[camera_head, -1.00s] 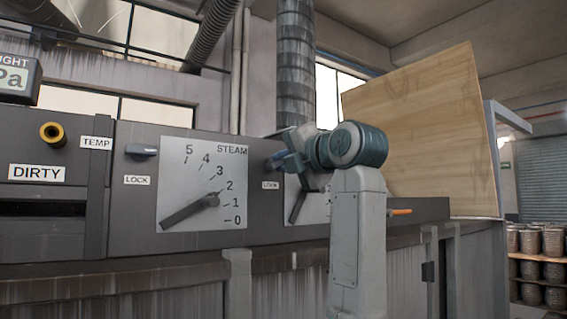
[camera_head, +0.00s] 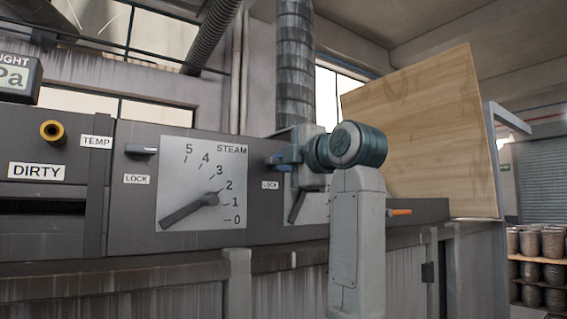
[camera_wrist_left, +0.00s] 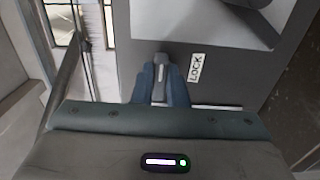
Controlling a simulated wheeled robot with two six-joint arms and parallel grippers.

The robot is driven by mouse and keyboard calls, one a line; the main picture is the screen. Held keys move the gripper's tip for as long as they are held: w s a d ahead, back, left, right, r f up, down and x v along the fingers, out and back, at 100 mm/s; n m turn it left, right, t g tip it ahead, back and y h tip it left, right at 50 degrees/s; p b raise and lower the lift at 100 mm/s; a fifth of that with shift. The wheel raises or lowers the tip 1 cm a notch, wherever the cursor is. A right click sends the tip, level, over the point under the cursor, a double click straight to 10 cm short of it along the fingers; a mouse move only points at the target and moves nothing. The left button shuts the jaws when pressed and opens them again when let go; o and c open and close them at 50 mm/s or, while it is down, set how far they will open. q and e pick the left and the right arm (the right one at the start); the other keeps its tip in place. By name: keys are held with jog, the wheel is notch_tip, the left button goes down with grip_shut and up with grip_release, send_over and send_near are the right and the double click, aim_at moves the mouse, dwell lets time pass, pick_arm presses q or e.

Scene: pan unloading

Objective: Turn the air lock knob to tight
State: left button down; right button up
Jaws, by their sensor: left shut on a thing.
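My left gripper (camera_head: 277,161) is at the front panel, at a small lock knob beside the right-hand LOCK label (camera_head: 270,185). In the left wrist view, its two blue fingers (camera_wrist_left: 161,84) are shut on the grey knob (camera_wrist_left: 161,70), one on each side. A LOCK label (camera_wrist_left: 197,67) is just right of the knob there. In the head view the fingers and wrist largely hide this knob. No "tight" mark can be read. My right gripper is not in view.
A second lock knob (camera_head: 141,149) sits level on the panel left of the STEAM dial (camera_head: 175,165), whose pointer is near 2. Another dial (camera_head: 310,208) is partly behind my wrist. A yellow ring knob (camera_head: 52,132) and a wooden board (camera_head: 425,130) flank the panel.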

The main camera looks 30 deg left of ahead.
pick_arm(q)
jog(key=c, duration=1.4)
grip_release()
jog(key=shift+c, duration=0.2)
jog(key=shift+d, duration=0.1)
jog(key=b+v, duration=0.3)
jog(key=v, duration=0.7)
jog(key=shift+d+b, duration=0.35)
jog(key=shift+s+f, duration=0.1)
